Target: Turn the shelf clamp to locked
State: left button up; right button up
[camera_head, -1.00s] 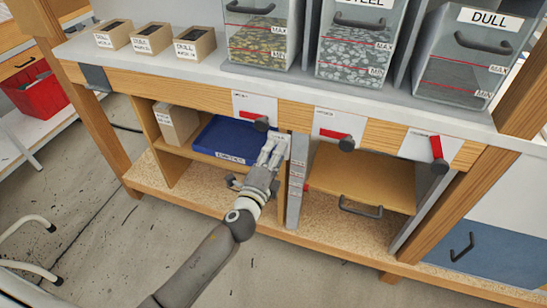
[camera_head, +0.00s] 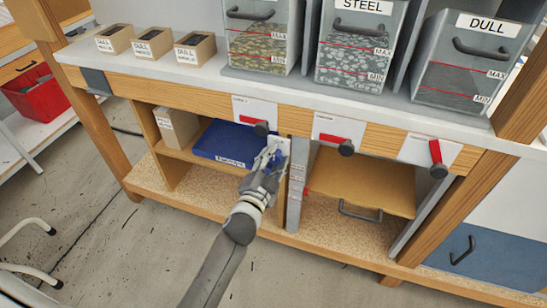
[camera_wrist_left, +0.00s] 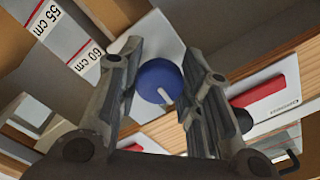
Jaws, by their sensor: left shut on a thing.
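The shelf clamp is a round blue knob (camera_wrist_left: 158,80) with a short white mark, on a white plate (camera_wrist_left: 152,37) in the left wrist view. The mark points toward the lower right of that picture. The knob also shows in the head view (camera_head: 276,155), partly covered by fingers. My left gripper (camera_head: 268,158) is shut on the knob, with one finger on each side of it. In the left wrist view the gripper (camera_wrist_left: 160,84) frames the knob closely. Any lettering on the clamp's plate is not readable. My right gripper is not in view.
The clamp sits beside an upright post with a centimetre scale (camera_head: 295,190), under the bench top. Red levers (camera_head: 252,121) on white plates line the front rail above. A wooden shelf (camera_head: 365,180) with a dark handle is right.

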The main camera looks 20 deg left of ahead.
pick_arm(q)
jog(key=shift+f+n, duration=0.1)
jog(key=shift+n, duration=0.3)
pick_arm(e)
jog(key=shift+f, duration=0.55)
pick_arm(q)
jog(key=o, duration=1)
jog(key=shift+o, duration=0.2)
jog(key=shift+s, duration=0.15)
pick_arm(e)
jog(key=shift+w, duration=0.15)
pick_arm(q)
jog(key=s, duration=1.1)
jog(key=shift+s+a, duration=0.2)
jog(key=shift+s, duration=0.15)
